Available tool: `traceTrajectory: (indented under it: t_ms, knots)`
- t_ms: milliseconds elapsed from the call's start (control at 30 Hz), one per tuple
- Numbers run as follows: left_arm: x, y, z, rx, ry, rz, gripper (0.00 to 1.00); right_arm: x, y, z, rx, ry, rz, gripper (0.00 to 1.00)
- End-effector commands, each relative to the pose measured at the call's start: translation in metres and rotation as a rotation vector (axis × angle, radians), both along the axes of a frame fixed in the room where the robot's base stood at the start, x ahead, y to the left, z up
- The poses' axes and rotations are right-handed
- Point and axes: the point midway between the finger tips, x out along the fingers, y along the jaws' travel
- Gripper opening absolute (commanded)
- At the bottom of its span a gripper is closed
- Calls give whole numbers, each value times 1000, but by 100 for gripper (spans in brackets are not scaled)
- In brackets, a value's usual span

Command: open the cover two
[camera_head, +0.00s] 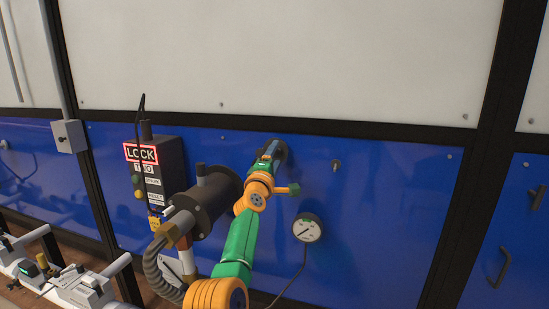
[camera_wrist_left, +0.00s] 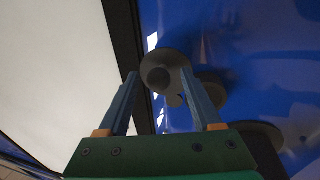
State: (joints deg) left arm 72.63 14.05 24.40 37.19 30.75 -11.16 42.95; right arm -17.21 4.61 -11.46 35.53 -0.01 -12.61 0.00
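My left gripper (camera_head: 269,150), with blue fingers on a green and orange arm, reaches a dark round fitting (camera_head: 281,152) on the blue wall panel. The left wrist view shows the gripper (camera_wrist_left: 160,75) open, its fingers spread, with the dark round fitting (camera_wrist_left: 166,58) ahead of and between the fingertips. I cannot tell whether a finger touches it. The arm hides part of the fitting in the head view. No label marks any part as cover two, so I cannot tell whether this fitting is it. My right gripper is not in view.
A dark cylinder housing (camera_head: 205,207) with a hose stands left of my arm. A black box with a lit LOCK sign (camera_head: 141,154) is farther left. A pressure gauge (camera_head: 307,228) hangs right of my arm. The blue panel (camera_head: 390,210) right of it is mostly clear.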

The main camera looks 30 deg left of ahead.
Motion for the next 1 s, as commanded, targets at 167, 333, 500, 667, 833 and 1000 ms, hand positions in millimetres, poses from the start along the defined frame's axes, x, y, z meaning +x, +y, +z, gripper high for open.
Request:
traceTrajectory:
  t_ms: [167, 333, 500, 667, 833, 1000]
  knots:
    - [-1, -1, 0, 0, -1, -1, 66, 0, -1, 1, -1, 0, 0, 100]
    - [-8, -8, 1, 4, -6, -11, 66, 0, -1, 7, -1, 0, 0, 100]
    - [-26, -10, -7, 0, -1, -1, 66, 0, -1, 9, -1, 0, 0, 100]
    - [-47, -17, -13, 0, 1, 0, 66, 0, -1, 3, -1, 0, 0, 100]
    - [-62, -22, -15, 0, 1, -1, 66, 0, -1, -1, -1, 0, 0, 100]
    - [-65, -23, -15, -1, 3, -1, 66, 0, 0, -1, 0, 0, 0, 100]
